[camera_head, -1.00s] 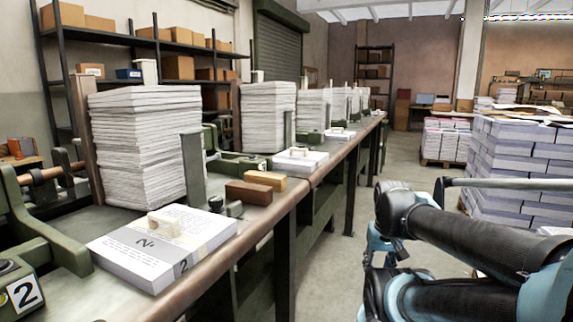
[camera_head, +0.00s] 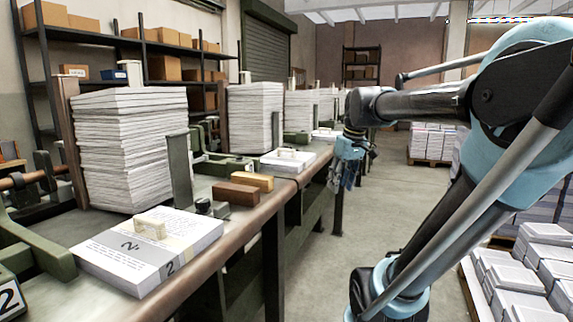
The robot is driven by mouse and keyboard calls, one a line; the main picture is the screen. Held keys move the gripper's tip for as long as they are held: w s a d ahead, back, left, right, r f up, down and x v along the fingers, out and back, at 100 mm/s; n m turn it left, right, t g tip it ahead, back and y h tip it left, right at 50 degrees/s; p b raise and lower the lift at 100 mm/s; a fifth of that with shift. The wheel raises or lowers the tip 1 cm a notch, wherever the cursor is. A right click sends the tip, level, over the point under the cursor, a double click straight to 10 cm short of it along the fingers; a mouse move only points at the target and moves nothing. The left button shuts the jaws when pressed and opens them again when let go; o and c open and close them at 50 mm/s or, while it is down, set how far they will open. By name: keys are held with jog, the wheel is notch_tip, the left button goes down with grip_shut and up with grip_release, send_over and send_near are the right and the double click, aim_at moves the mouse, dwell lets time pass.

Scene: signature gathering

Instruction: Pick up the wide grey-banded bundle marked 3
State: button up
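A white bundle (camera_head: 190,240) with a wide grey band and a pale handle on top lies on the near bench; its visible mark reads 2. A second white bundle (camera_head: 285,166) with a pale handle lies farther along the bench; I cannot read a mark on it. No mark 3 is readable in the head view. My gripper (camera_head: 347,178) hangs downward from my raised arm, over the aisle side of the bench in the picture, to the right of the second bundle. It touches no bundle that I can see. Its fingers are too small and dark to tell open from shut.
Tall paper stacks (camera_head: 135,150) and green metal uprights (camera_head: 179,170) stand along the bench (camera_head: 215,245). Two wooden blocks (camera_head: 236,193) lie between the bundles. The aisle floor (camera_head: 390,190) is clear. White bundles on a pallet (camera_head: 540,260) stand at lower right.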

jog(key=w+a+r+n+y, duration=0.1)
jog(key=w+a+r+n, duration=0.4)
jog(key=w+r, duration=0.6)
jog(key=w+a+r+n+y, duration=0.1)
jog(key=w+a+r+n, duration=0.2)
jog(key=w+a+r, duration=0.65)
send_near(286, 157)
jog(key=shift+w+a+f+g, duration=0.15)
jog(key=shift+w+a+g, duration=0.2)
jog(key=shift+a, duration=0.25)
jog(key=shift+x, duration=2.6)
jog(key=shift+d, duration=0.15)
grip_shut()
